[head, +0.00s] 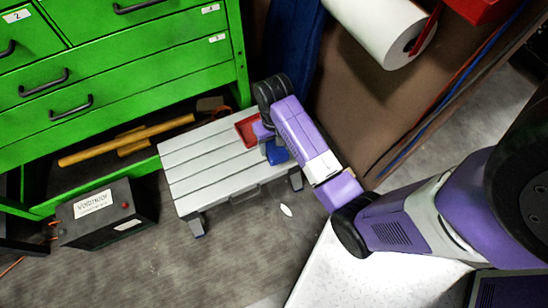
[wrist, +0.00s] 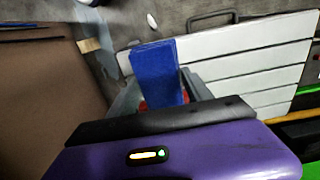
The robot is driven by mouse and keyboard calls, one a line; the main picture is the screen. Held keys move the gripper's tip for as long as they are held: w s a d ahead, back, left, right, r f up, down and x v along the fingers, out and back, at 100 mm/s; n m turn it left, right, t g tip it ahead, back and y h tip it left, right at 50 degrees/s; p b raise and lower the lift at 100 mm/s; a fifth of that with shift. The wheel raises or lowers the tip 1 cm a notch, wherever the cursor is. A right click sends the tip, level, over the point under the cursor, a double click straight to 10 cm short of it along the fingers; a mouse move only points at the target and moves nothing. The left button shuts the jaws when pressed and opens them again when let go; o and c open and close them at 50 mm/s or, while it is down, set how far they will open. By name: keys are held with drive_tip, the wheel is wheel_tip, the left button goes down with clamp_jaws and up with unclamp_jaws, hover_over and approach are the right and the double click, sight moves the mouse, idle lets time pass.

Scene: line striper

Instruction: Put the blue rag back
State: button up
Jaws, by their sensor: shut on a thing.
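The blue rag (head: 277,153) shows as a small blue block beside the end of my arm, over the right end of the grey slatted step stool (head: 205,165). In the wrist view the blue rag (wrist: 155,65) stands out between the grey fingers of my gripper (wrist: 165,92), which is shut on it. In the head view my arm covers most of the gripper. I cannot tell whether the rag touches the stool.
A red tray-like thing (head: 246,130) lies on the stool next to my gripper. A green drawer cabinet (head: 120,75) stands behind. A black box (head: 105,215) sits at left. A white roll (head: 385,35) and brown panel (head: 350,110) are at right. Dark blue cloth (head: 290,45) hangs behind.

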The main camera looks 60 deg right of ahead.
wheel_tip(320, 180, down, 10)
drive_tip(key=b, duration=0.2)
drive_tip(key=shift+a+r+b, duration=0.1)
drive_tip(key=shift+r+b, duration=0.15)
drive_tip(key=shift+b, duration=0.1)
drive_tip(key=shift+f, duration=0.1)
drive_tip(key=o, duration=1.3)
